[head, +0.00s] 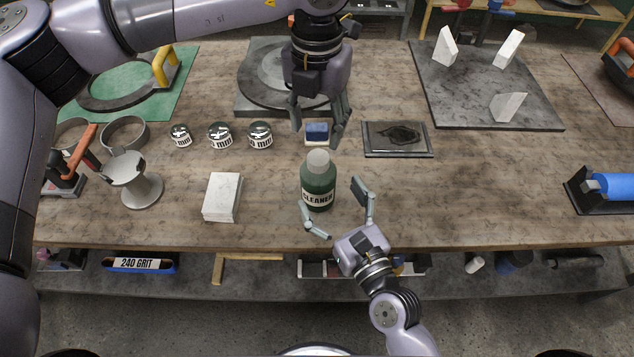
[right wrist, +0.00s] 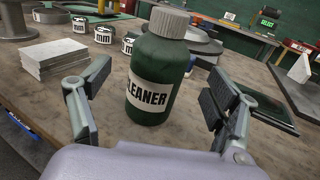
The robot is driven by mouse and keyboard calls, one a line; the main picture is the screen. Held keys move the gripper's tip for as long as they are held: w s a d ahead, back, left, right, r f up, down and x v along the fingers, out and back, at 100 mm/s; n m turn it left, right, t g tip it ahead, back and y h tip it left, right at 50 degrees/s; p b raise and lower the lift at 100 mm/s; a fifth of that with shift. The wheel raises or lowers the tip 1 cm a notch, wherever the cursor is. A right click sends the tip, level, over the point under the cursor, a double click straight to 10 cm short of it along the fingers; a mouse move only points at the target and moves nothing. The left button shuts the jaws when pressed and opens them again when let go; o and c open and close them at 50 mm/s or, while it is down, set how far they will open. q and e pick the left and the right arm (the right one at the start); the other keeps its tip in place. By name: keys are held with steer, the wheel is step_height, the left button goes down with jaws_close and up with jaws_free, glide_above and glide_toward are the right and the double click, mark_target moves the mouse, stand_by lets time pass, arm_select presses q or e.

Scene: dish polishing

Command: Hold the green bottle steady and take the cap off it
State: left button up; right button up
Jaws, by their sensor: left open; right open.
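The green bottle (head: 319,185) stands upright near the front middle of the table, with a label reading CLEANER. Its pale grey ribbed cap (head: 318,161) is on top. In the right wrist view the bottle (right wrist: 155,80) stands between the fingers, with the cap (right wrist: 169,21) above. My right gripper (head: 338,211) is open at the bottle's front, its fingers on either side and apart from it. My left gripper (head: 318,128) is open, pointing down above and behind the cap, and holds nothing.
A blue-topped block (head: 316,132) lies behind the bottle, under my left gripper. A white stack (head: 222,197) lies to the left, several small tins (head: 220,136) stand behind it. A dark tray (head: 397,139) lies right of the block.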

mark_target(326, 188)
arm_select(q)
steer(key=shift+s+d+r, duration=0.1)
steer(key=shift+s+d, duration=0.05)
steer(key=shift+s, duration=0.05)
arm_select(e)
steer(key=x, duration=0.5)
steer(key=shift+r, duration=0.1)
arm_select(q)
steer(key=shift+w, duration=0.1)
arm_select(e)
steer(key=shift+w+a, duration=0.2)
steer(key=shift+w, duration=0.25)
steer(key=shift+s, duration=0.1)
steer(key=shift+c, duration=0.4)
